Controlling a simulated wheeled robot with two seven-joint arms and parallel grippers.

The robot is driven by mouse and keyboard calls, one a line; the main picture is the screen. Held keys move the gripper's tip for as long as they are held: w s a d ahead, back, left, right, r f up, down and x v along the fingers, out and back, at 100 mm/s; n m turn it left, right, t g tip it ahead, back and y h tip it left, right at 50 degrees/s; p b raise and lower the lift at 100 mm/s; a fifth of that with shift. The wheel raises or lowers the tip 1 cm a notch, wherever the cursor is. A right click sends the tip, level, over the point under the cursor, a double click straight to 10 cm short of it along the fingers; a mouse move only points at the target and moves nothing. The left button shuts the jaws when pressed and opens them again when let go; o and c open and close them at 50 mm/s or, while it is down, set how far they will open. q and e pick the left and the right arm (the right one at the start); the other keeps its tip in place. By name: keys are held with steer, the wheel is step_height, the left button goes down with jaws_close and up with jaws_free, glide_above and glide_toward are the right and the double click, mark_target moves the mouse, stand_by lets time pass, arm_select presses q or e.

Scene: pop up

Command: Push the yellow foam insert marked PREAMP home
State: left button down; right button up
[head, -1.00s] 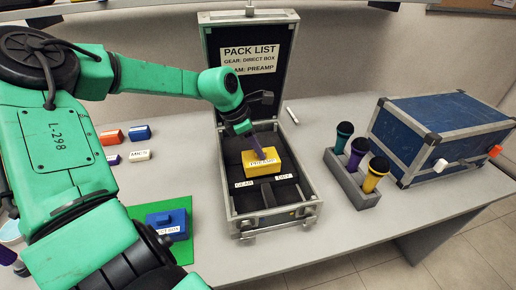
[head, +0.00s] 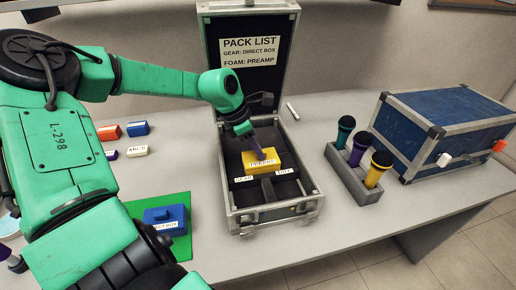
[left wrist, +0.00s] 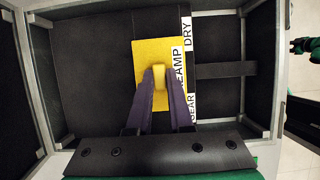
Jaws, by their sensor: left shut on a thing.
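The yellow foam insert marked PREAMP (head: 264,167) is inside the open case (head: 236,222), in the middle part behind the GEAR and DRY labels. It also shows in the left wrist view (left wrist: 148,52), where its edge lies beside those labels. My left gripper (head: 260,154) comes down from above. In the left wrist view its purple fingers (left wrist: 160,78) are shut on the insert's raised yellow tab. The insert's underside is hidden, so I cannot tell how deep it sits. A dark shape like my right gripper (left wrist: 304,45) shows at that view's right edge, its jaws unclear.
The case lid (head: 250,80) stands open behind, with the pack list. A blue box (head: 166,218) sits on a green mat (head: 182,250) at left. A rack of microphones (head: 352,184) and a closed blue case (head: 440,125) stand at right. Small coloured blocks (head: 108,132) lie at left.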

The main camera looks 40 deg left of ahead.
arm_select(q)
steer(key=shift+f+b, duration=0.75)
steer(key=shift+f, duration=0.3)
steer(key=c, duration=0.7)
jaws_free()
steer(key=shift+c, duration=0.2)
steer(key=shift+r, duration=0.15)
steer(key=shift+s+a+r, duration=0.1)
steer(key=shift+r, duration=0.25)
steer(key=v, duration=1.3)
steer(key=shift+s+r+p, duration=0.15)
steer(key=shift+r+p, duration=0.05)
steer(key=shift+p, duration=0.2)
steer(key=shift+a+r, duration=0.1)
